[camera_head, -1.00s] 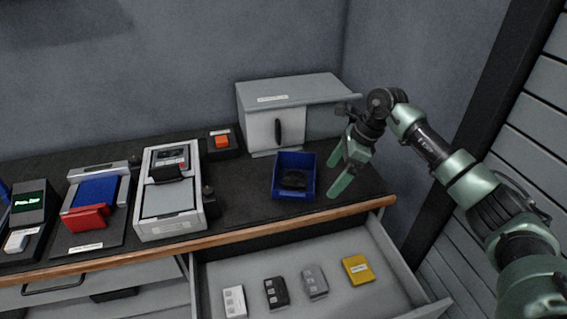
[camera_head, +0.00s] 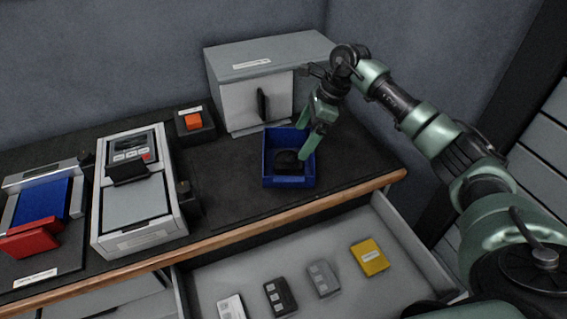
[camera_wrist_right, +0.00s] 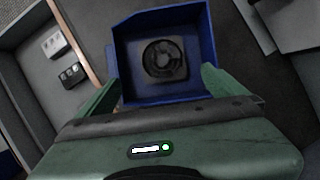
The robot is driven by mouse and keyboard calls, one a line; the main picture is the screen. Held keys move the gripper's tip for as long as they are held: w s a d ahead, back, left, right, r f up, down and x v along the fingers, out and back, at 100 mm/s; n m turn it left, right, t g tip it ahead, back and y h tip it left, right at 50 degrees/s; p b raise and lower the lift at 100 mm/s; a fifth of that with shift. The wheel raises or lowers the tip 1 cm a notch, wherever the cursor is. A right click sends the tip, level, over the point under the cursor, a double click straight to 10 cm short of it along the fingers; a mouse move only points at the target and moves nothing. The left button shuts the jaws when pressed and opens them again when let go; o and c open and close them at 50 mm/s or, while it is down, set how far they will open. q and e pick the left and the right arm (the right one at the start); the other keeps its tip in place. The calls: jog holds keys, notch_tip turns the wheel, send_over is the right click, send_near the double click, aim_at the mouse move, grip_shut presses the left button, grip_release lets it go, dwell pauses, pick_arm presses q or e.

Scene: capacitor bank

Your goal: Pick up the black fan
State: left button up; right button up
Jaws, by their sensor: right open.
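The black fan (camera_head: 288,161) lies inside a blue bin (camera_head: 275,183) on the dark bench top. In the right wrist view the fan (camera_wrist_right: 164,60) shows as a square with a round centre, on the floor of the blue bin (camera_wrist_right: 191,20). My right gripper (camera_head: 309,137) is open and empty, over the right side of the bin and above the fan. In the right wrist view its two green fingers (camera_wrist_right: 164,90) stand apart on either side of the bin's near end. My left gripper is in neither view.
A grey cabinet (camera_head: 240,106) stands behind the bin. An orange button box (camera_head: 194,122) and a grey device (camera_head: 137,202) stand to the left. An open drawer (camera_head: 235,275) below the bench edge holds a yellow block (camera_head: 369,257) and several other blocks.

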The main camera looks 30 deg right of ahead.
aim_at(288, 159)
jog(key=shift+w+f+b, duration=0.4)
jog(key=shift+w+f, duration=0.05)
jog(key=shift+f, duration=0.35)
jog(key=b+x, duration=0.3)
jog(key=x, duration=0.4)
jog(key=shift+a+f+b, duration=0.15)
jog(key=shift+a+b, duration=0.15)
jog(key=shift+b, duration=0.05)
jog(key=shift+c, duration=0.6)
jog(key=c, duration=1.4)
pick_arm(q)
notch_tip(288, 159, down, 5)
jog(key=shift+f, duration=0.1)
pick_arm(e)
jog(key=shift+r, duration=0.2)
